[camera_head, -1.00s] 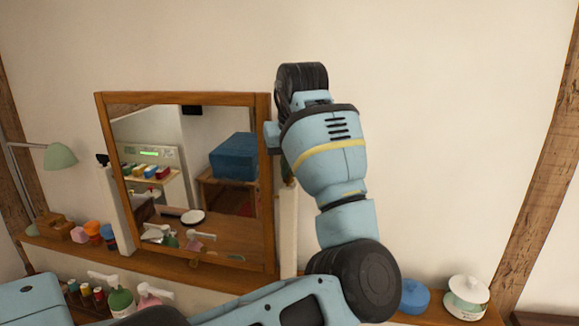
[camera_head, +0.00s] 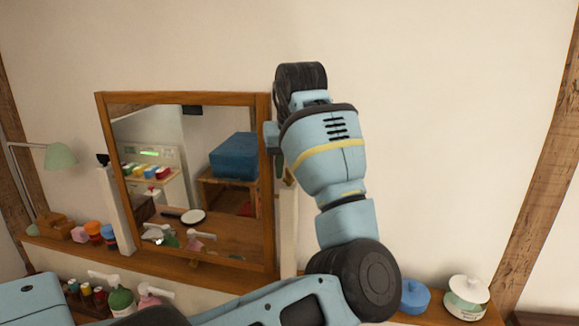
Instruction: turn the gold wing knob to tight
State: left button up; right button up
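A wood-framed mirror (camera_head: 185,98) stands on the shelf between two white posts. A small gold piece, likely the wing knob (camera_head: 289,177), shows at the top of the right post, just below my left wrist. Most of it is hidden, so I cannot read its angle. My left gripper (camera_head: 273,140) is beside the mirror's right edge, largely hidden behind my wrist. Only a bit of it shows, and I cannot tell whether it touches or grips the knob. A dark knob (camera_head: 102,160) tops the left post. My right gripper is not in view.
The wooden shelf (camera_head: 150,264) holds a blue lidded pot (camera_head: 414,297) and a white lidded jar (camera_head: 467,295) at right. Bottles, spools and a green lamp (camera_head: 60,156) are at left. The wall above and right of my arm is bare.

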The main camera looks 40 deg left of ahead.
pick_arm(q)
jog(key=shift+r, duration=0.1)
jog(key=v, duration=0.7)
jog(key=shift+d+r, duration=0.2)
jog(key=shift+r, duration=0.05)
jog(key=shift+s, duration=0.1)
